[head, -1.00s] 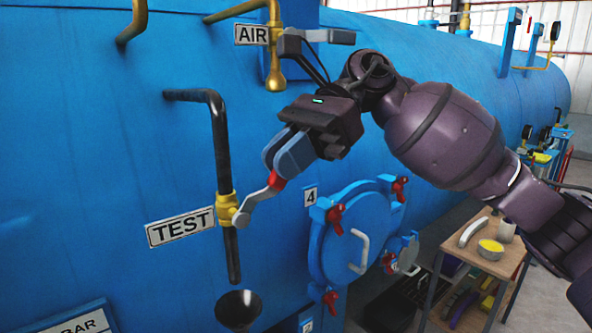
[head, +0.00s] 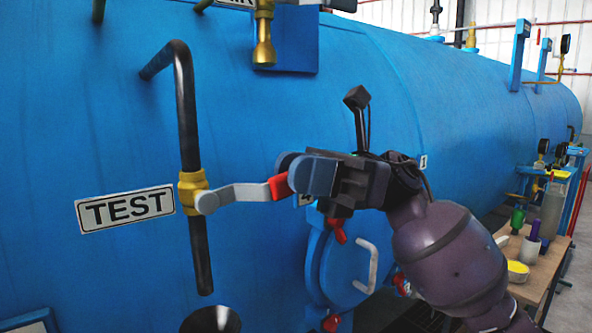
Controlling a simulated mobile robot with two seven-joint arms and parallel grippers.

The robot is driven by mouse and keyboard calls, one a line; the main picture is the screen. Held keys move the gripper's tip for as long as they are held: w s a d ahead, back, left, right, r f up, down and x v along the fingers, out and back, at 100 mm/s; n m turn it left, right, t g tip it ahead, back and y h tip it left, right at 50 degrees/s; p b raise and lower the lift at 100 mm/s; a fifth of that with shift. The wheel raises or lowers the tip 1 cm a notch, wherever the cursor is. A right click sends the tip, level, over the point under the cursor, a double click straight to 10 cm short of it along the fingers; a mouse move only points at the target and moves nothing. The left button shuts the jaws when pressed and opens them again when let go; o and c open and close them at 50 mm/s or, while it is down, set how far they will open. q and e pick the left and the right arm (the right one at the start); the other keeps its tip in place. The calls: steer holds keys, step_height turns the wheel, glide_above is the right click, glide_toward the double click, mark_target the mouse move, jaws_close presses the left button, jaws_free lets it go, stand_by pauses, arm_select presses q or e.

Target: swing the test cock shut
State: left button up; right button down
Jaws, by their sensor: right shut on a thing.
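The test cock (head: 192,190) is a brass valve on a black vertical pipe, beside the TEST sign (head: 125,208). Its grey lever (head: 240,192) points right, roughly level and across the pipe, and ends in a red grip (head: 279,187). My right gripper (head: 292,174) is shut on the red grip at the lever's end. The fingers hide part of the grip. My left gripper is not in view.
A black funnel (head: 212,320) sits below the open pipe end. A round blue hatch (head: 345,262) with red-handled clamps is under my right arm. A brass air valve (head: 264,40) hangs above. A wooden table (head: 535,278) with containers stands at right.

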steer(key=shift+w+d+f+g+y+b, duration=0.15)
steer(key=shift+f+g+y+b, duration=0.3)
steer(key=shift+f+y, duration=0.25)
steer(key=shift+f, duration=0.1)
steer(key=c, duration=1.1)
jaws_free()
steer(key=shift+f, duration=0.1)
steer(key=b+v, duration=0.1)
steer(key=v, duration=0.9)
steer(key=shift+w+d+f, duration=0.15)
steer(key=shift+d, duration=0.05)
